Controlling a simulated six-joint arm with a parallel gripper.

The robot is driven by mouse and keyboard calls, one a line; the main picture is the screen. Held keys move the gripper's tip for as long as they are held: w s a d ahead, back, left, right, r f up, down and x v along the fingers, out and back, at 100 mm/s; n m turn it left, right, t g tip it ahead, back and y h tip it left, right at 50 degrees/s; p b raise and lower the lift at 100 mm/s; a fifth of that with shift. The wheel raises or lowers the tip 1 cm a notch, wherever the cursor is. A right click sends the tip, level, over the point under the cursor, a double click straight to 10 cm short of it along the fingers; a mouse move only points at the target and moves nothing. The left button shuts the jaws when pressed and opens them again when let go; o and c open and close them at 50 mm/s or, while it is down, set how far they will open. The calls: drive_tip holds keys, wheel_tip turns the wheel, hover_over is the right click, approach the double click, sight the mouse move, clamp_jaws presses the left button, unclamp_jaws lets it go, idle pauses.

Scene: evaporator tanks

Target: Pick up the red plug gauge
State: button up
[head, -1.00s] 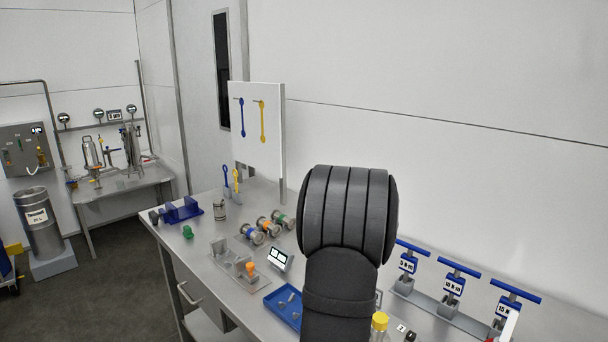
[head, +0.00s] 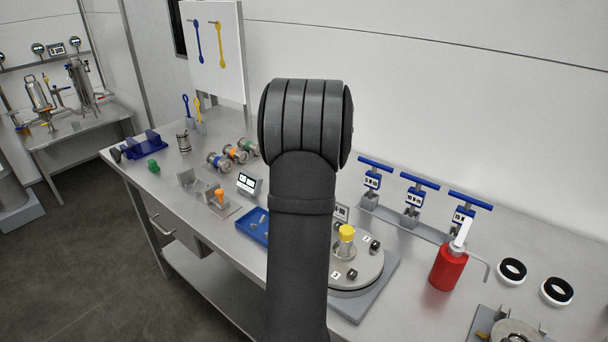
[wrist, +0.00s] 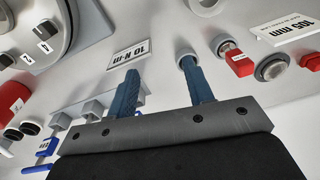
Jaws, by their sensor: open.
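In the wrist view, a small red block-shaped piece (wrist: 238,63) with a pale round end lies on the light bench top, right of my gripper. A second red piece (wrist: 311,62) shows at the right edge, beside a round metal part (wrist: 272,68). I cannot tell which of them is the red plug gauge. My gripper (wrist: 160,65) is open, with its two blue fingers apart and nothing clearly between them. Neither red piece can be made out in the head view, where my arm hides part of the bench and the gripper itself.
A red bottle (head: 449,268) stands on the bench near torque stands with blue T-handles (head: 419,181). A round plate (head: 357,273) with a yellow-capped part (head: 346,233) sits right of my arm. A blue tray (head: 251,228) is left of it. Two black-and-white rings (head: 512,271) lie at right.

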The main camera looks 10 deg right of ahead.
drive_tip(key=w+m, duration=0.4)
drive_tip(key=w+a+m, duration=0.1)
drive_tip(key=w+m, duration=0.3)
drive_tip(key=m, duration=0.1)
drive_tip(key=w+a+m, duration=0.1)
drive_tip(key=w+m, duration=0.4)
drive_tip(key=shift+a+r+g, duration=0.1)
drive_tip(key=shift+g, duration=0.2)
drive_tip(key=shift+w+a+m, duration=0.25)
drive_tip(key=shift+w+m, duration=0.2)
drive_tip(key=shift+m, duration=0.55)
drive_tip(key=shift+f, duration=0.55)
wheel_tip(320, 180, down, 7)
drive_tip(key=shift+r, duration=0.2)
clamp_jaws()
